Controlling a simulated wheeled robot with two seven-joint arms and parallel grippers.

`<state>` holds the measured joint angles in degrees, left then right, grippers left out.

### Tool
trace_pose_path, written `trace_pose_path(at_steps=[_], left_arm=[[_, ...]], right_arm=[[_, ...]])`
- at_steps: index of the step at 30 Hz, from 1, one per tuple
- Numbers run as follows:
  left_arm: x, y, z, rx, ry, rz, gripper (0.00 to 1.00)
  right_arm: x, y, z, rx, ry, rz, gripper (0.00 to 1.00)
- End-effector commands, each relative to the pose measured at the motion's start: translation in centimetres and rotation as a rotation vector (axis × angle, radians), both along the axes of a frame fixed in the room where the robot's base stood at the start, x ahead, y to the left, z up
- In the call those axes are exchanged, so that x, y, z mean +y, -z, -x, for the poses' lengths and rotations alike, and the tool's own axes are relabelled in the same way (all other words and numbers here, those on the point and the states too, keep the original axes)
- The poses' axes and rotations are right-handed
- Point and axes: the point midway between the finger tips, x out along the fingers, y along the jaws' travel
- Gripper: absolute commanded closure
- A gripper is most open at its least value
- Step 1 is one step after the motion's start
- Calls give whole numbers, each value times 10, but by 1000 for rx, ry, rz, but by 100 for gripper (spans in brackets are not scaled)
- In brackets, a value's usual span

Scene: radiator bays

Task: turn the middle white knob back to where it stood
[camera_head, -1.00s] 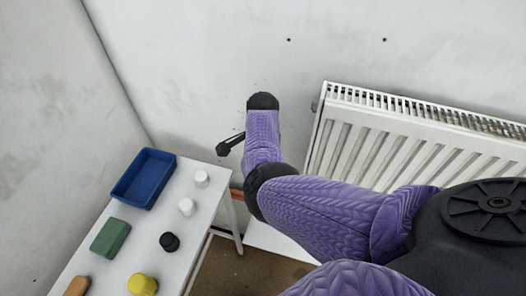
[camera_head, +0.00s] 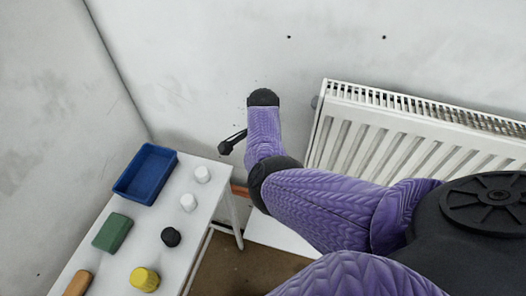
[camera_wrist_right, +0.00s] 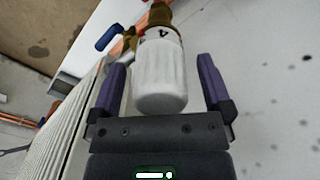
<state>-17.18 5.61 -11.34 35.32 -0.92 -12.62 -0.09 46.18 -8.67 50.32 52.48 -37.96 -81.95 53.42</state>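A white ribbed radiator valve knob (camera_wrist_right: 160,78) stands between the two purple fingers of my right gripper (camera_wrist_right: 161,64) in the right wrist view. The fingers are open, with a narrow gap visible on each side of the knob. A dark "4" and a bit of red show on the knob's collar, beside the brass valve body (camera_wrist_right: 160,14). In the head view my purple right arm reaches down past the radiator's left end and hides the knob and gripper. I cannot tell from these views whether this knob is the middle one. My left gripper is out of view.
A white radiator (camera_head: 420,140) hangs on the wall at right. A white table (camera_head: 150,226) at left holds a blue tray (camera_head: 146,196), a green block (camera_head: 112,232), white, black and yellow caps, and an orange piece. A blue handle (camera_wrist_right: 108,38) sits near the valve.

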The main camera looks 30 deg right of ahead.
Motion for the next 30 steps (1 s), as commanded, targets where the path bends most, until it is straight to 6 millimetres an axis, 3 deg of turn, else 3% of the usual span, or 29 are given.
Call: trace_pose_path(at_steps=[5, 12, 18, 30], left_arm=[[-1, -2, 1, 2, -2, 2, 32], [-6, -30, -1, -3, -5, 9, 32], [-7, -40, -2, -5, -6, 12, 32], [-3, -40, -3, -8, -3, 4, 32]], right_arm=[[0, -3, 0, 0, 0, 0, 0], [0, -61, -1, -3, 1, 1, 0], [0, -95, -1, -2, 0, 0, 0], [0, -99, 0, 0, 0, -1, 0]])
